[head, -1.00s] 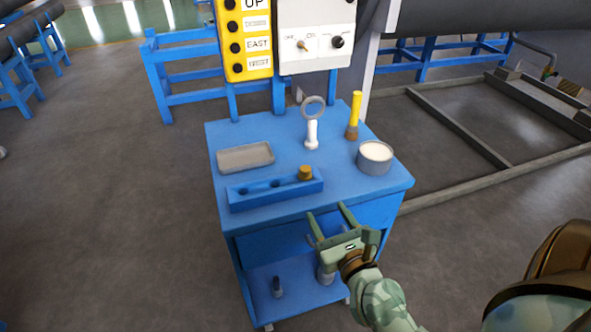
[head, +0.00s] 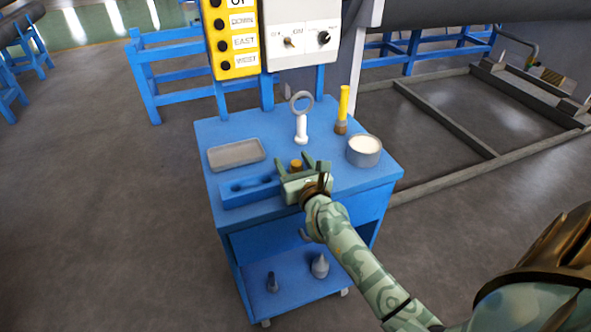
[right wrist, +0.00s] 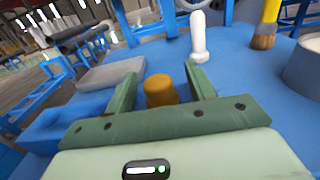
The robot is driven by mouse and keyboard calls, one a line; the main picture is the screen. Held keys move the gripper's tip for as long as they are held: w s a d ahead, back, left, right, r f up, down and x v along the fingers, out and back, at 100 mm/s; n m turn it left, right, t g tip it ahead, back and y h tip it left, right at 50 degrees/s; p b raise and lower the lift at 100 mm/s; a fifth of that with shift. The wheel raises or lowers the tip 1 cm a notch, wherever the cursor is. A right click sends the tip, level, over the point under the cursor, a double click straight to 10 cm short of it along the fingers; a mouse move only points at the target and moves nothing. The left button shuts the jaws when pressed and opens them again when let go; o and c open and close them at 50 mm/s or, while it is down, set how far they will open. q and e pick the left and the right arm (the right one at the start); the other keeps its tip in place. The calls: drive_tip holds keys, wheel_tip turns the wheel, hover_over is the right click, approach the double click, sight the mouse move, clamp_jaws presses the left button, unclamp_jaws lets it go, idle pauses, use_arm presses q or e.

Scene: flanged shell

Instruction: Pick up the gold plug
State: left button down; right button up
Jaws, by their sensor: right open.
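The gold plug (head: 296,165) stands upright at the right end of the blue block with holes (head: 236,191) on the blue cart. My right gripper (head: 297,168) is open over the block, with its fingers to either side of the plug. In the right wrist view the gold plug (right wrist: 160,90) shows between the two open green fingers (right wrist: 160,88), apart from both. The plug's lower part is hidden behind the gripper body. My left gripper is not in view.
Behind is a yellow button panel (head: 234,40).

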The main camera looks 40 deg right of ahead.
drive_tip(key=shift+w, duration=0.2)
drive_tip(key=c, duration=1)
drive_tip(key=shift+r, duration=0.15)
drive_tip(key=shift+c, duration=0.2)
